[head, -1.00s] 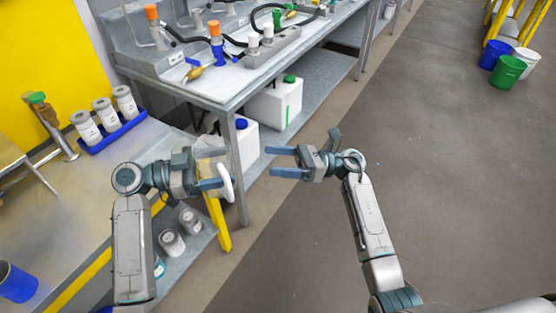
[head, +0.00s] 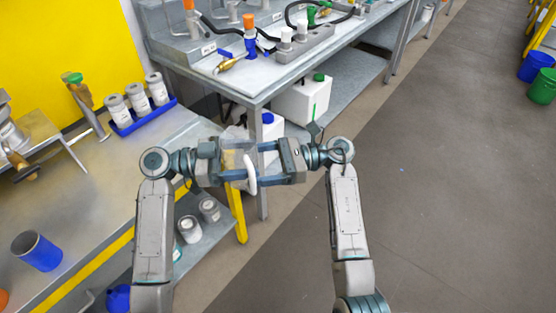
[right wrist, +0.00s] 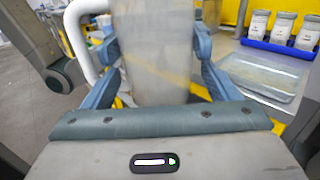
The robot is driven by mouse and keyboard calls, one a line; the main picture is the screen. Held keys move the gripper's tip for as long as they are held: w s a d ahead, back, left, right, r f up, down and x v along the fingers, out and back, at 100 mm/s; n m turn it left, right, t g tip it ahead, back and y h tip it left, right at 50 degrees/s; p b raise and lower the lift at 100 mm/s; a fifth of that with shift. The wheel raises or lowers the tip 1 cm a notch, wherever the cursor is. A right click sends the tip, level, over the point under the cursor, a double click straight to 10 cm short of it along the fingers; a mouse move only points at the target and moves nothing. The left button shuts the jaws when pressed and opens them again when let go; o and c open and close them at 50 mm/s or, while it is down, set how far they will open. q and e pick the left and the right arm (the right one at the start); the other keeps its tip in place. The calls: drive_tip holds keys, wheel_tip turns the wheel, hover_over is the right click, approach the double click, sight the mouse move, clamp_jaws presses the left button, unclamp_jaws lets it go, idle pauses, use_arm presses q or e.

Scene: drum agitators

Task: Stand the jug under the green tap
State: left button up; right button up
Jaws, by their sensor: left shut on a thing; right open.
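The jug (head: 229,160) is a clear, pale vessel with a white handle (head: 250,174). My left gripper (head: 234,162) is shut on it and holds it upright in the air past the bench edge. My right gripper (head: 264,163) is open and faces the left one, its fingers reaching toward the jug's handle side. In the right wrist view the jug (right wrist: 153,55) stands between my open right fingers, with the handle (right wrist: 78,30) at left. A tap with a green top (head: 73,79) and brass-coloured body stands at the back of the left bench.
A blue tray (head: 145,117) of grey jars stands beside the green-topped tap. A blue cup (head: 37,250) stands on the left bench. The bench surface (head: 110,185) between them is clear. White canisters (head: 303,100) sit beneath the far table (head: 270,86).

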drive_tip(key=shift+s+a, duration=0.15)
drive_tip(key=shift+a, duration=0.6)
drive_tip(key=c, duration=0.7)
use_arm(q)
drive_tip(key=o, duration=1.1)
use_arm(e)
drive_tip(key=shift+c, duration=0.2)
